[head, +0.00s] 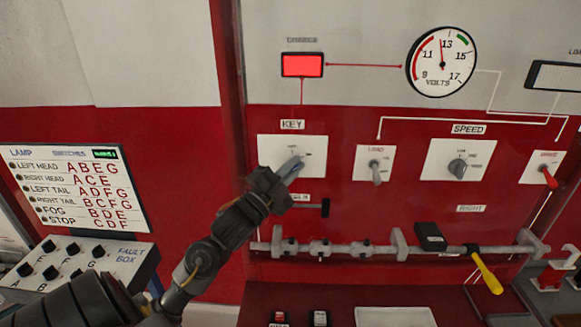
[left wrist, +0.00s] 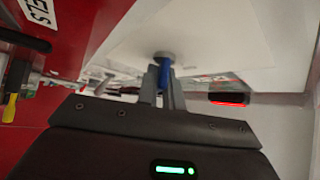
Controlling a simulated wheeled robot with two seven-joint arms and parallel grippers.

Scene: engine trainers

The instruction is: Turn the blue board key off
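The blue key (head: 294,169) sits in the white switch plate (head: 275,148) under the KEY label on the red board. In the left wrist view the blue key (left wrist: 164,74) stands out from a round grey collar. My left gripper (head: 287,175) reaches in from the lower left and covers part of the key. In the left wrist view its two fingers (left wrist: 163,92) are close together, one on each side of the key, with no clear gap. The key's exact turn angle is hard to tell. My right gripper is in neither view.
A red lamp (head: 302,65) is lit above the key, and a volts gauge (head: 442,62) is at upper right. The load switch (head: 376,170) and speed knob (head: 457,168) are to the right. A grey rail (head: 345,249) runs below. A fault box (head: 75,265) stands lower left.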

